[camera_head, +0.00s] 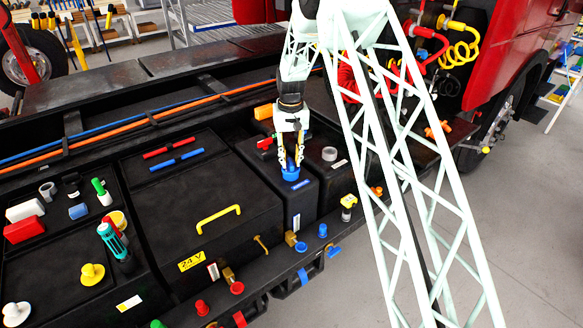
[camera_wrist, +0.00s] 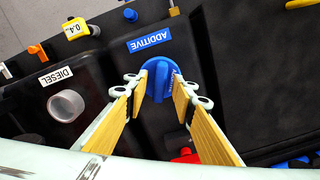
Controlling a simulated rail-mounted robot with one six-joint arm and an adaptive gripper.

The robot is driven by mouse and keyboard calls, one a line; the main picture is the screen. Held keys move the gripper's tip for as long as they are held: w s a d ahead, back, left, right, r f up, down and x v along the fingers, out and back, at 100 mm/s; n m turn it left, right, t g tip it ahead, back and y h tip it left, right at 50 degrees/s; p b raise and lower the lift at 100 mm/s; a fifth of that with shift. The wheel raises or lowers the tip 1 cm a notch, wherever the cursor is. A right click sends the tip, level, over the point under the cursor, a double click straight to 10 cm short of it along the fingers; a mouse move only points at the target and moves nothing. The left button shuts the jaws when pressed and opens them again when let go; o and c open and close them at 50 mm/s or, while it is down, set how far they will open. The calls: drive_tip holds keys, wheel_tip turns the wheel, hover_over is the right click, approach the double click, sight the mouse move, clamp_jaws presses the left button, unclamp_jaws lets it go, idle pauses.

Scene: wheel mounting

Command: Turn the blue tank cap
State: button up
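The blue tank cap (camera_wrist: 159,82) is a round disc with a raised bar across it. It sits on a black tank beside a blue "ADDITIVE" label (camera_wrist: 149,40). In the head view the cap (camera_head: 291,174) shows beneath my gripper. My gripper (camera_head: 291,161) points down over the cap. In the wrist view the two tan-padded fingers of my gripper (camera_wrist: 159,84) stand apart on either side of the cap, with gaps beside its raised bar. I cannot tell whether the tips touch the cap's outer edge.
A red part (camera_wrist: 185,156) lies near the right finger. A yellow handle (camera_head: 218,215) rises from the box at left. A pale lattice frame (camera_head: 405,150) fills the head view's middle right.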

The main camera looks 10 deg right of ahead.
clamp_jaws()
drive_tip(key=shift+m, duration=0.4)
drive_tip(key=shift+m, duration=4.5)
drive_tip(key=shift+c, duration=2.1)
unclamp_jaws()
drive_tip(key=o, duration=0.5)
drive_tip(key=shift+r, duration=0.1)
